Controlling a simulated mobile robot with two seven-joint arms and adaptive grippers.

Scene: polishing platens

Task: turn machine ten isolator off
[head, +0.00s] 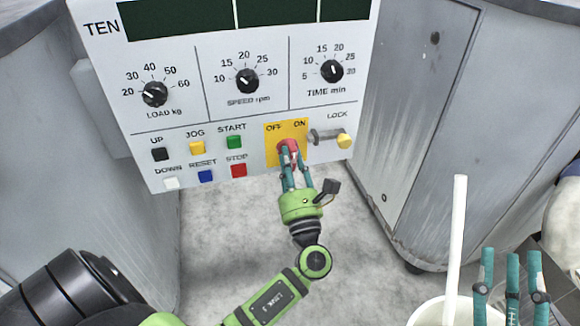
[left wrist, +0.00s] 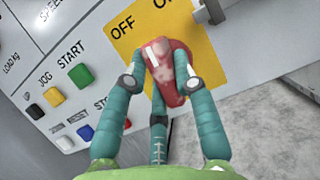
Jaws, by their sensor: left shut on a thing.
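The panel marked TEN (head: 218,110) faces me. On its lower part a yellow plate (head: 270,152), lettered OFF and ON, carries the red isolator knob (head: 288,146). My left gripper (head: 291,160) is shut on this knob from below. In the left wrist view the fingers (left wrist: 165,85) close around the red knob (left wrist: 175,72), whose pale mark points up near the OFF and ON letters. I cannot tell exactly which letter it points to. My right gripper (head: 512,270) is at the lower right, its teal fingers apart and empty.
A metal LOCK bar with a yellow end (head: 344,140) sits right of the plate. Coloured push buttons (head: 205,176) lie to the left, dials above. Grey cabinets (head: 415,110) flank the panel. A white bucket (head: 430,314) with a white stick (head: 456,240) stands at lower right.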

